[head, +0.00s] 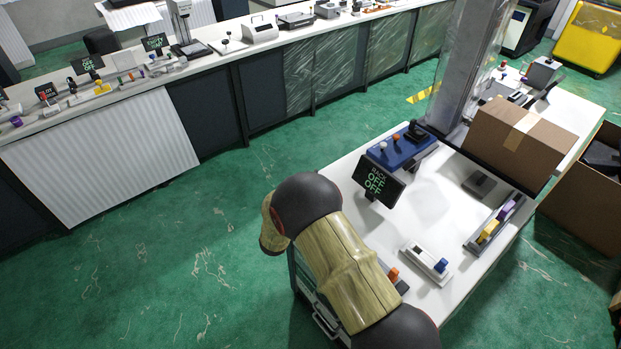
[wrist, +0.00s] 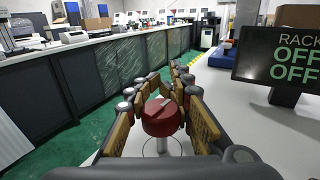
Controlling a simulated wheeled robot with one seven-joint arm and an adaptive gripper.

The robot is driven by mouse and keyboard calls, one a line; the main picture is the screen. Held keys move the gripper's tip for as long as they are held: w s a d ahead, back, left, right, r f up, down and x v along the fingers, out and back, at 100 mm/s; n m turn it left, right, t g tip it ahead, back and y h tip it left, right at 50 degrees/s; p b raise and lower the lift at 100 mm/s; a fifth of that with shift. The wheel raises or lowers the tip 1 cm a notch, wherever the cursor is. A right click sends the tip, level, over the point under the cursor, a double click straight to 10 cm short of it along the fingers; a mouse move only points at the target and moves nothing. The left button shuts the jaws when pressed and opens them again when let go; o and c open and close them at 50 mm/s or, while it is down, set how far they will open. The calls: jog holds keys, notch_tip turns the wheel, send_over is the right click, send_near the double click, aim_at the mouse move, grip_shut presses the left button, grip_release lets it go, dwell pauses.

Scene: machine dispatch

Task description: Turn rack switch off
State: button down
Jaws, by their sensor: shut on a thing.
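A red round knob (wrist: 161,117) with a lighter slot on its top stands on a thin metal stem in the wrist view. My gripper (wrist: 166,78) has its two padded brown fingers on either side of the knob and is shut on it. The dark sign (head: 378,180) at the table's left edge reads "RACK OFF OFF" in the head view. It also shows large at the right of the wrist view (wrist: 283,57). In the head view my arm hides the knob and my gripper.
The white table (head: 440,205) holds a blue box with levers (head: 402,146), a white switch box with a blue knob (head: 427,263) and a tray of coloured pieces (head: 494,224). A cardboard box (head: 517,139) stands behind. Green floor separates it from the long counter (head: 210,62).

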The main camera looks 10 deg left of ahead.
jog(key=shift+a+n+y, duration=0.35)
jog(key=shift+n+y, duration=0.45)
jog(key=shift+y, duration=0.4)
jog(key=c, duration=1.6)
grip_release()
jog(key=shift+c, duration=0.2)
jog(key=shift+o, duration=0.5)
jog(key=s, duration=1.2)
jog(key=shift+a, duration=0.25)
jog(key=shift+w, duration=0.1)
